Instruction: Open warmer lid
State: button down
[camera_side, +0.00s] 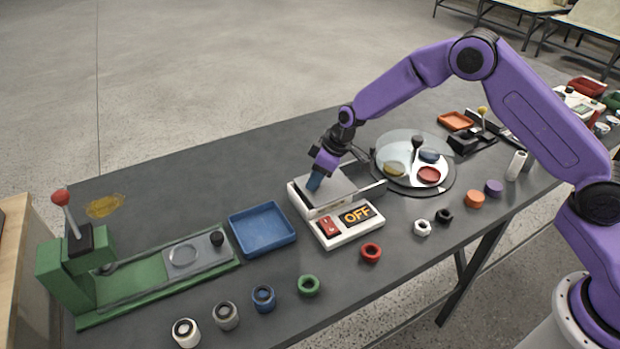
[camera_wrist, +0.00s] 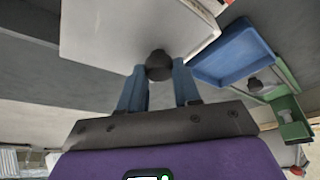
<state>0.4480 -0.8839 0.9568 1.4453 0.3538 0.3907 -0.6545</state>
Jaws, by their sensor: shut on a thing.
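The lid also fills the top of the wrist view (camera_wrist: 125,28). In the wrist view, the fingers are shut on the dark round lid knob (camera_wrist: 159,66), one on each side. The knob is hidden in the side view.
A blue tray (camera_side: 262,248) and a green lever press (camera_side: 75,262) stand left of the warmer. A round glass-covered plate (camera_side: 402,184) with coloured discs is close on the right. Several small rings, including a red one (camera_side: 371,252), lie along the front edge.

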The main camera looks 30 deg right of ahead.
aim_at(335, 178)
jog(key=d, duration=0.8)
jog(key=c, duration=0.8)
grip_release()
jog(key=v, duration=1.7)
jog(key=shift+s+r, duration=0.1)
jog(key=shift+r, duration=0.15)
